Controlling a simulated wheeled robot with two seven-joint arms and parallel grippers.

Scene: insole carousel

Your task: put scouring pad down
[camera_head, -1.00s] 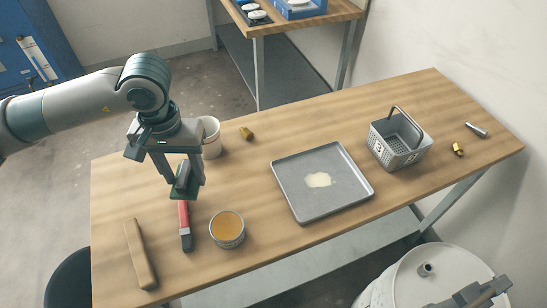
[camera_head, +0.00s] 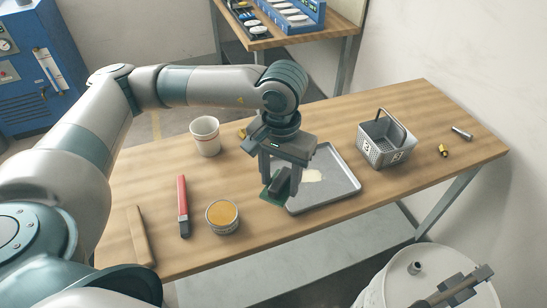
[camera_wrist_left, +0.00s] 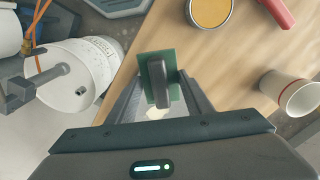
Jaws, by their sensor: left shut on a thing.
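The scouring pad (camera_head: 269,192) is green with a dark grip block on top. My left gripper (camera_head: 281,184) is shut on that block, and the pad hangs beneath it at the left edge of the grey tray. In the left wrist view the pad (camera_wrist_left: 172,62) and its block show between the fingers. I cannot tell whether the pad touches anything. My right gripper is out of view.
A tin of amber stuff (camera_head: 222,217), a red-handled brush (camera_head: 183,205), a wooden stick (camera_head: 140,237) and a white cup (camera_head: 205,137) stand or lie to the left. A grey basket (camera_head: 385,143) is right of the tray. A white drum (camera_head: 405,280) stands in front.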

